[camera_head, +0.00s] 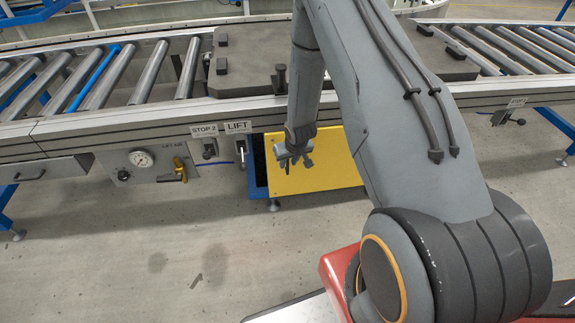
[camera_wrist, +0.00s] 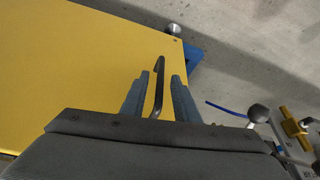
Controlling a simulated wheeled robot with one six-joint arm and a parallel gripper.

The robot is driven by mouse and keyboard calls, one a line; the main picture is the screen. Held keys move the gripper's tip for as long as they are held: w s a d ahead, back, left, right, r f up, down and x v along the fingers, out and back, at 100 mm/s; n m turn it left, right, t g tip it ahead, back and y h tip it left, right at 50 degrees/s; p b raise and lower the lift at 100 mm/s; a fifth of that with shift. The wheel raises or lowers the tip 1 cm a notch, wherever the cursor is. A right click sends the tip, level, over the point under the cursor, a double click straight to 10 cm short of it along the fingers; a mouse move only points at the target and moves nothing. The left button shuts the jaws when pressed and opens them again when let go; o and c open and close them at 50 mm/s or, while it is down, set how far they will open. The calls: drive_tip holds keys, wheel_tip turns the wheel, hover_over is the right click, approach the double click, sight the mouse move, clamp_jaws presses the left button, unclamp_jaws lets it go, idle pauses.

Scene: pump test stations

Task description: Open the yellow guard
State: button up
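The yellow guard (camera_head: 325,165) is a flat panel below the conveyor, at the middle of the head view. It fills the upper left of the wrist view (camera_wrist: 70,70). A dark bar handle (camera_wrist: 159,85) stands on the guard near its edge. My gripper (camera_head: 294,160) is in front of the guard's left part. In the wrist view my gripper (camera_wrist: 163,80) has its two fingers apart, one on each side of the handle. Gaps show between the handle and the fingers, more clearly on the right. A dark opening shows beside the guard's left edge in the head view.
A blue frame (camera_head: 258,165) stands at the guard's left. Left of it are the LIFT lever (camera_head: 241,152), the STOP 2 knob (camera_head: 209,150), a gauge (camera_head: 141,158) and a yellow valve handle (camera_head: 181,169). The floor (camera_head: 150,240) in front is clear.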

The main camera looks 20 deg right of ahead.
drive_tip(key=shift+x, duration=1.1)
clamp_jaws()
